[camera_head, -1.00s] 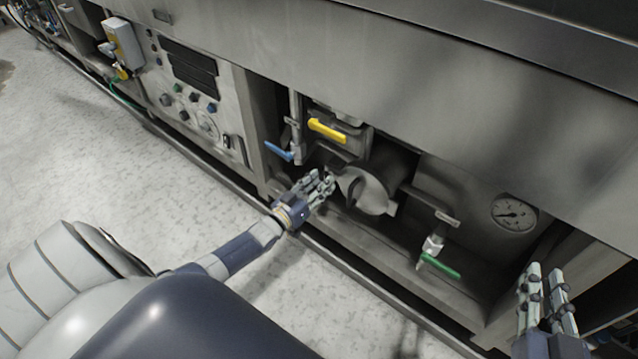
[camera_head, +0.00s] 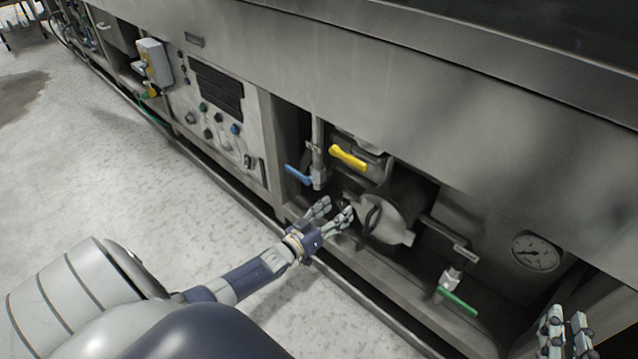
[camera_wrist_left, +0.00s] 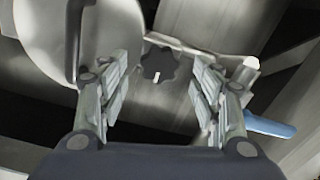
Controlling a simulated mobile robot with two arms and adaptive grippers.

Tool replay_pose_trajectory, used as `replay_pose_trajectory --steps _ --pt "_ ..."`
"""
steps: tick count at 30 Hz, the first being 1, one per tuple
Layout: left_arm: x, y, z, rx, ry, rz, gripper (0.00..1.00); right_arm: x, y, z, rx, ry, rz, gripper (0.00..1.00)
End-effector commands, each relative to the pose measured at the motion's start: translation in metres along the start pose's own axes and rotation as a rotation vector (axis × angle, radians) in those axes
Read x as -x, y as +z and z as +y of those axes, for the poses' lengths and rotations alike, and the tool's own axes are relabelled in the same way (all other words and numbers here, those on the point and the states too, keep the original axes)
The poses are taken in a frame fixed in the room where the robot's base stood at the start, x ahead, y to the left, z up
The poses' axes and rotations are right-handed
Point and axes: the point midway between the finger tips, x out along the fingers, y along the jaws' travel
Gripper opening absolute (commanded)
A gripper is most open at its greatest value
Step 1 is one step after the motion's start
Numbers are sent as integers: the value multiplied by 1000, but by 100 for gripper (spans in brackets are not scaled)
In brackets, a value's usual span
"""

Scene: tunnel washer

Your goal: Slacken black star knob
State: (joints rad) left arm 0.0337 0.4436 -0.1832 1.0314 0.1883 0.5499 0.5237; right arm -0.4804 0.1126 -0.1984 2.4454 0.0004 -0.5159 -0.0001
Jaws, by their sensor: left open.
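In the head view my left gripper (camera_head: 335,210) is in front of the round grey cover (camera_head: 385,217), and the knob cannot be made out there. My right gripper (camera_head: 566,328) is at the lower right edge, its two fingers apart and nothing visible between them.
A yellow-handled lever (camera_head: 348,157) and a blue-handled lever (camera_head: 298,174) are above my left gripper. A green-handled valve (camera_head: 457,300) and a pressure gauge (camera_head: 537,252) are to the right. A control panel (camera_head: 215,115) is at left. The floor in front is clear.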

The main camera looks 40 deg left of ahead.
Motion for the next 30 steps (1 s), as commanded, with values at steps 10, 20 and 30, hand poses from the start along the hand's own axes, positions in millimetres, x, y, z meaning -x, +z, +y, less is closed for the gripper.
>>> replay_pose_trajectory --steps 10,20,30 --pt "62 1 0 0 0 -3 59 0 0 0 -1 2 0 18" --pt "104 0 0 1 -1 -1 59 0 0 0 -1 2 0 18" --pt "109 -1 0 0 -1 1 59 0 0 1 -1 2 0 18"
